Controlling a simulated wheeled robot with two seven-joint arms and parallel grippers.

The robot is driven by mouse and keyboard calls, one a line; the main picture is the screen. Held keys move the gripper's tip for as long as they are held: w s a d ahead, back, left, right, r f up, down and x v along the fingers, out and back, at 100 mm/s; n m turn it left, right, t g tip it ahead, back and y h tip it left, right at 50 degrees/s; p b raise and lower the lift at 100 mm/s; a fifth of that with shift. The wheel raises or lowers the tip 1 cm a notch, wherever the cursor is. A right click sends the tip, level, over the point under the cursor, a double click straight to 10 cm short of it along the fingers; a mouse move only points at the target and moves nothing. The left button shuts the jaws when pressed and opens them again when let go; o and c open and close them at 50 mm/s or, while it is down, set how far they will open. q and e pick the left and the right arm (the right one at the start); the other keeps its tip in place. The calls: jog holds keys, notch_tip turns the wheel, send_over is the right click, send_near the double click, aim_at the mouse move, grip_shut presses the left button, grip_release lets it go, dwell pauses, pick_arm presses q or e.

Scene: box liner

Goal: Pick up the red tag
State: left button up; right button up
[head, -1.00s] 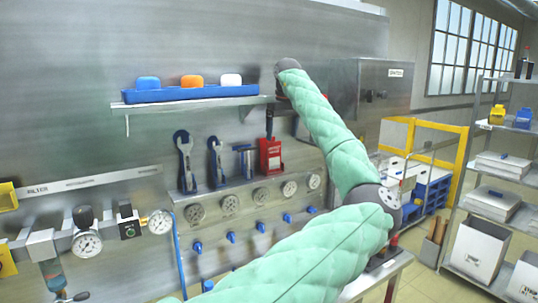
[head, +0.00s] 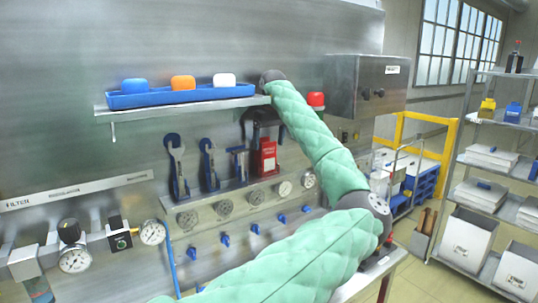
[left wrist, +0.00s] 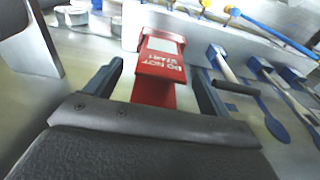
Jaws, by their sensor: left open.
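The red tag (head: 265,158) with a white label hangs at the right end of the tool row on the metal wall panel. In the left wrist view the red tag (left wrist: 160,58) shows its white patch and the words "DO NOT START". My left gripper (head: 262,135) is at the upper part of the tag in the head view. In the left wrist view the open fingers of my left gripper (left wrist: 160,78) lie either side of the tag, with gaps visible. My right gripper is not in view.
Wrenches (head: 177,165) hang left of the tag. Gauges (head: 225,205) and blue valves line the panel below. A shelf with a blue tray (head: 180,96) is above left. A grey control box (head: 368,85) and red lamp (head: 316,100) are to the right.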

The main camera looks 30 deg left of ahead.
aim_at(269, 147)
pick_arm(q)
notch_tip(269, 147, down, 2)
jog(key=shift+f+p, duration=0.15)
jog(key=shift+p, duration=0.65)
jog(key=shift+a+f, duration=0.2)
jog(key=shift+f, duration=0.3)
jog(key=shift+d, duration=0.1)
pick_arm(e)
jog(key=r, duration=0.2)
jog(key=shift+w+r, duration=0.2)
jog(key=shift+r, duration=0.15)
pick_arm(q)
jog(key=shift+r, duration=0.1)
jog(key=shift+c, duration=1.1)
jog(key=c, duration=0.8)
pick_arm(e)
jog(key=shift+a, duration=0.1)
pick_arm(q)
jog(key=shift+c, duration=0.2)
